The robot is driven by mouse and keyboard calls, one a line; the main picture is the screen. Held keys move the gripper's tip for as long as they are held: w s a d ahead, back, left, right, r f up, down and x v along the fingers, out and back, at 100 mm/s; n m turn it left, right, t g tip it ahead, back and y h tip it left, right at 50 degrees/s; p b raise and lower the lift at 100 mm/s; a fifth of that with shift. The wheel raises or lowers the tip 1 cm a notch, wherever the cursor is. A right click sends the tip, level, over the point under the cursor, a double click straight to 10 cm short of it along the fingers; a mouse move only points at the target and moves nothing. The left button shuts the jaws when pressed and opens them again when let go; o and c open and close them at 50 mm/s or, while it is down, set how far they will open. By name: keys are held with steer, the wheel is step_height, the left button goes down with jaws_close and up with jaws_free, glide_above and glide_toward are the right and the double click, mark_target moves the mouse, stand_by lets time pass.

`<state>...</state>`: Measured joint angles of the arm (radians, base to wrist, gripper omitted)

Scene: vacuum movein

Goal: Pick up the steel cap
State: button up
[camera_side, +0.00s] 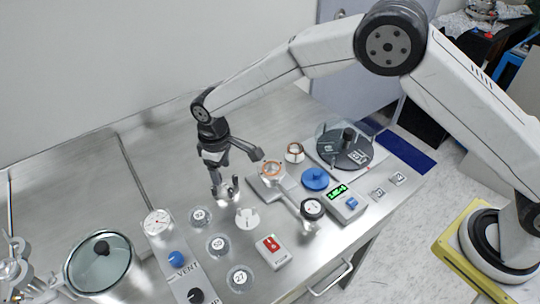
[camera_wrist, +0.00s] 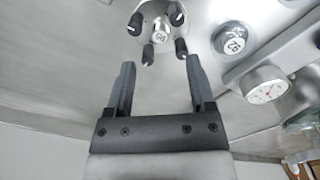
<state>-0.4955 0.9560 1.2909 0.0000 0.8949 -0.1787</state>
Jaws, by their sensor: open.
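A small round steel piece with a dark-numbered white top (camera_wrist: 159,30) stands amid several black-tipped posts at the top of the wrist view. I take it for the steel cap, though no label confirms this. In the side view, shiny steel with dark tips (camera_side: 228,192) shows just below my gripper (camera_side: 217,174), but the cap itself is not clear there. My gripper also shows in the wrist view (camera_wrist: 160,63), with its two dark fingers apart and nothing between them. The cap lies beyond the fingertips, roughly in line with the gap.
Numbered discs (camera_side: 218,245) lie left and in front. A gauge panel (camera_side: 157,222) stands left of them. The bench's back left is bare.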

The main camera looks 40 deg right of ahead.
mark_target(224, 185)
steer(key=shift+s+f, duration=0.1)
steer(key=shift+f, duration=2.5)
jaws_close()
